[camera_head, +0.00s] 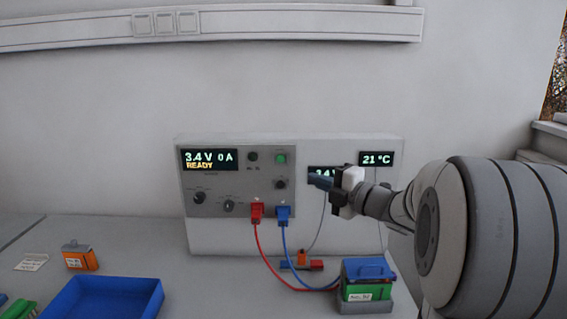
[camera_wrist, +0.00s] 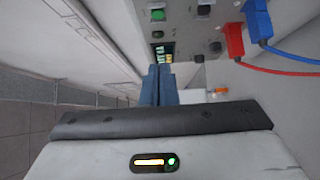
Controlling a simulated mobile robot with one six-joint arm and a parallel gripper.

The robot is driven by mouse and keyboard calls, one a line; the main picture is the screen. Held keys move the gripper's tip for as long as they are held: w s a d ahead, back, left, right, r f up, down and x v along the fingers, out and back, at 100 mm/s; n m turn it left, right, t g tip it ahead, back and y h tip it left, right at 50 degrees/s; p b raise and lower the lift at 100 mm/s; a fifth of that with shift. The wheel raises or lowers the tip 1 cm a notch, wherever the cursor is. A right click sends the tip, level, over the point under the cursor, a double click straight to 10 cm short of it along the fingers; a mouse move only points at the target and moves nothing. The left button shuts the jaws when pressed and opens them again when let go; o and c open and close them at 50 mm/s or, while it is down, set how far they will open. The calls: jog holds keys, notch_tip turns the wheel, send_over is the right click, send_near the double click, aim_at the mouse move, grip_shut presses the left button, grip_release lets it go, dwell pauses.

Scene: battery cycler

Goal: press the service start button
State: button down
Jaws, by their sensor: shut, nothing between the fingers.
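The cycler's grey control panel (camera_head: 225,178) stands on the bench, with a lit display (camera_head: 209,159) reading 3.4 V, 0 A and READY. A green button (camera_head: 281,158) is at its upper right, and it also shows in the wrist view (camera_wrist: 157,14). A darker round button (camera_head: 252,157) is to its left. Their labels are too small to read, so I cannot tell which is service start. My gripper (camera_head: 316,180) is shut and empty, its blue fingers (camera_wrist: 157,84) together. It is right of and below the green button, apart from it, and partly covers a second display (camera_head: 314,171).
Red (camera_head: 257,211) and blue (camera_head: 283,214) plugs with looping cables sit below the buttons. Dark knobs (camera_head: 198,198) are on the panel. A battery in a holder (camera_head: 368,279) stands front right. A blue tray (camera_head: 103,298) and an orange battery (camera_head: 81,259) are at left.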

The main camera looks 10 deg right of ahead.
jog(key=p, duration=0.4)
send_near(277, 159)
jog(key=x, duration=0.5)
jog(key=shift+s+a, duration=0.15)
jog(key=shift+a, duration=0.25)
jog(key=shift+w, duration=0.5)
jog(key=shift+d, duration=0.1)
